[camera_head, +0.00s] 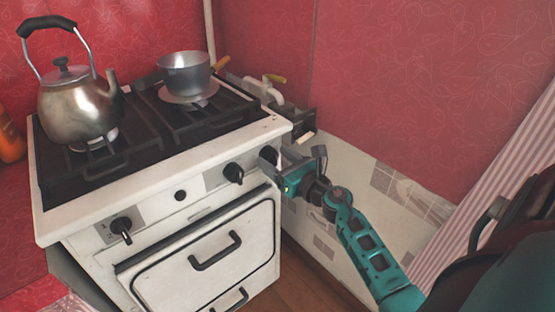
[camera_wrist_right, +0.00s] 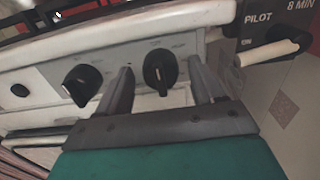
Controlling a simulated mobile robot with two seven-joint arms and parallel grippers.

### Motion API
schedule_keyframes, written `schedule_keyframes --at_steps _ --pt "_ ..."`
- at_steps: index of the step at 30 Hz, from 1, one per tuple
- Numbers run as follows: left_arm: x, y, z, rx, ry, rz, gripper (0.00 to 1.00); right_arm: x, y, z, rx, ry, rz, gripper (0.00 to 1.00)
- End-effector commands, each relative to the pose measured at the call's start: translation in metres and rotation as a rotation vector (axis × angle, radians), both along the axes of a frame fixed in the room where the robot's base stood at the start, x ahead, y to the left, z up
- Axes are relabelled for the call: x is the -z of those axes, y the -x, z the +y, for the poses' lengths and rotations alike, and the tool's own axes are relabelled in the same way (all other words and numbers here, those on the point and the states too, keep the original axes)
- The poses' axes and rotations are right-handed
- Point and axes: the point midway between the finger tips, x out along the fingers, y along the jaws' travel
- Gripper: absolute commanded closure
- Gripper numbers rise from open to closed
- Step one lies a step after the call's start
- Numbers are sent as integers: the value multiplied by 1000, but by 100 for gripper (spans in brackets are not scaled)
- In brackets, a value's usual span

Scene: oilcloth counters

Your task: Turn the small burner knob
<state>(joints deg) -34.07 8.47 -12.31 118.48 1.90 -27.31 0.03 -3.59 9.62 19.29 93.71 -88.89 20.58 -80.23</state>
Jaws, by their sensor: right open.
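The white stove's front panel carries black knobs. The rightmost knob (camera_wrist_right: 160,72) sits between the fingertips of my right gripper (camera_wrist_right: 162,82) in the right wrist view, with a gap on each side. My right gripper (camera_head: 279,160) is open at the panel's right end in the head view and largely hides that knob. The middle knob (camera_head: 233,173) is just left of the gripper; it also shows in the wrist view (camera_wrist_right: 82,85). Another knob (camera_head: 121,230) is at the panel's left. Which knob serves the small burner cannot be read. My left gripper is out of view.
A kettle (camera_head: 78,105) and a saucepan (camera_head: 185,73) stand on the stove top (camera_head: 60,213). The oven door handle (camera_head: 215,251) sticks out below the knobs. A pipe with a yellow-handled valve (camera_head: 274,79) is behind the stove. A dark box marked PILOT (camera_wrist_right: 275,22) is beside the gripper.

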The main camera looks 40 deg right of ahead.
Motion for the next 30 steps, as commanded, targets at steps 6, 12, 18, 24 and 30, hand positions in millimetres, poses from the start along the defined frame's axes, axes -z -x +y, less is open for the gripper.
schedule_keyframes --at_steps 6,12,18,24,30 --pt "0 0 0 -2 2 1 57 0 0 0 0 0 0 34" --pt "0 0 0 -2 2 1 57 0 0 0 0 0 0 53" --pt "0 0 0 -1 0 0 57 0 0 0 0 0 0 72" --pt "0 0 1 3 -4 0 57 0 0 0 0 -1 0 87" --pt "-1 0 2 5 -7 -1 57 0 0 0 -1 -21 2 87"
